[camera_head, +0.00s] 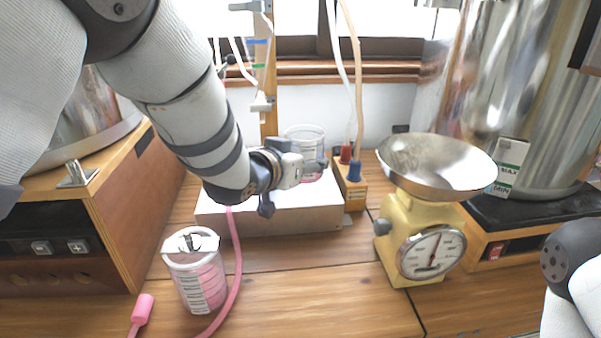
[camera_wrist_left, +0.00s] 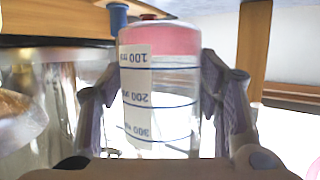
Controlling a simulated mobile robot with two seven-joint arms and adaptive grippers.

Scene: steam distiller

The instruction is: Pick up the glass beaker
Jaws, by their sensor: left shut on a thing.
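The glass beaker (camera_head: 303,133) is clear, with pink liquid at its bottom. It is above or on the white box at the back middle; my gripper hides its lower part, so I cannot tell whether it touches the box. My left gripper (camera_head: 306,167) is shut on it. In the left wrist view the beaker (camera_wrist_left: 165,85) appears upside down, with a printed scale label and blue lines, between the two fingers of my left gripper (camera_wrist_left: 160,100). A part of my right arm shows at the lower right in the head view; its gripper is out of view.
A second graduated container (camera_head: 197,283) with pink liquid stands at the front left beside a pink hose (camera_head: 236,270). A yellow scale (camera_head: 425,235) with a metal bowl stands right of the white box (camera_head: 265,222). Free wood lies at the front middle.

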